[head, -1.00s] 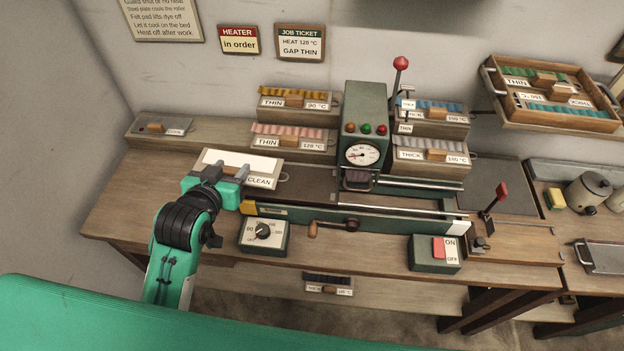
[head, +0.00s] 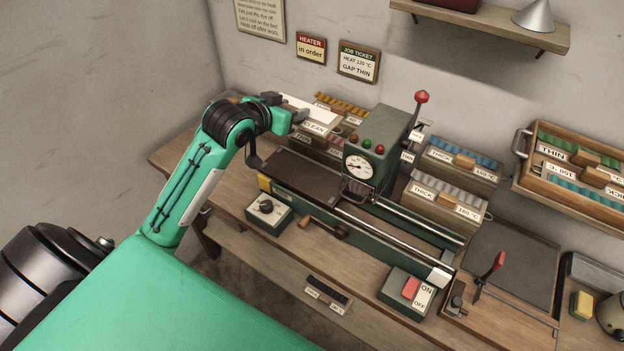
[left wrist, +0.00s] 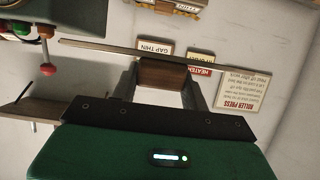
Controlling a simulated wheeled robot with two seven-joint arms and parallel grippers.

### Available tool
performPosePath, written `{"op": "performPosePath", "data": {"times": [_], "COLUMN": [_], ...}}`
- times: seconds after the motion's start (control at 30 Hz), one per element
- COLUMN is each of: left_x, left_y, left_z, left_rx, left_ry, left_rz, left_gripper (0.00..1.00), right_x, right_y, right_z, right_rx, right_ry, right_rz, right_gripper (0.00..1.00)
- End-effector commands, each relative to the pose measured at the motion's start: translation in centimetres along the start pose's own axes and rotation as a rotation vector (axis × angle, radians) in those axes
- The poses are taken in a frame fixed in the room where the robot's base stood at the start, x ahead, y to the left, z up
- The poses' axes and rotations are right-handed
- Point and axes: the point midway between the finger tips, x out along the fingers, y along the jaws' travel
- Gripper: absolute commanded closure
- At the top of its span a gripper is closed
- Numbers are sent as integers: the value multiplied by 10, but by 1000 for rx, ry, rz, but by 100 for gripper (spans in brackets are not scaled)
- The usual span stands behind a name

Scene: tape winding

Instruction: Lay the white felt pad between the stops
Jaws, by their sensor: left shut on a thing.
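The white felt pad (head: 308,106), marked CLEAN, is raised above the left part of the roller press, in front of the 120 °C THIN box. My left gripper (head: 284,112) is shut on its wooden grip. In the left wrist view the wooden grip (left wrist: 162,76) sits between the fingers, with a long thin edge of the pad (left wrist: 120,50) beyond it. The press bed (head: 302,176) lies bare and dark below, left of the press head (head: 376,150). I cannot make out the stops clearly. My right gripper is not in view.
A crank (head: 322,227) sticks out at the press front, between a dial box (head: 268,212) and an ON/OFF switch box (head: 408,292). Boxes marked THICK (head: 447,203) stand behind the press. A red-knobbed lever (head: 421,98) rises beside the press head.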

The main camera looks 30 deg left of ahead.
Motion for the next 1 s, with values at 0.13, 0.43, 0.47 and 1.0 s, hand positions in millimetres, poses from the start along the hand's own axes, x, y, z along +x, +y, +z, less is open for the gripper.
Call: {"op": "performPosePath", "data": {"times": [0.13,0.43,0.47,1.0], "left_x": [8,39,41,71], "left_y": [0,0,0,0], "left_z": [22,96,103,174], "left_rx": [-5,-4,-5,-1], "left_ry": [-8,-8,-7,-4], "left_rz": [1,0,-1,0], "left_gripper": [79,79,79,79], "right_x": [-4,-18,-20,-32], "right_y": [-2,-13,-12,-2], "right_z": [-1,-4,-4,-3], "right_rx": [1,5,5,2], "right_ry": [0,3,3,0], "right_rz": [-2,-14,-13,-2], "right_gripper": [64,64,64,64]}}
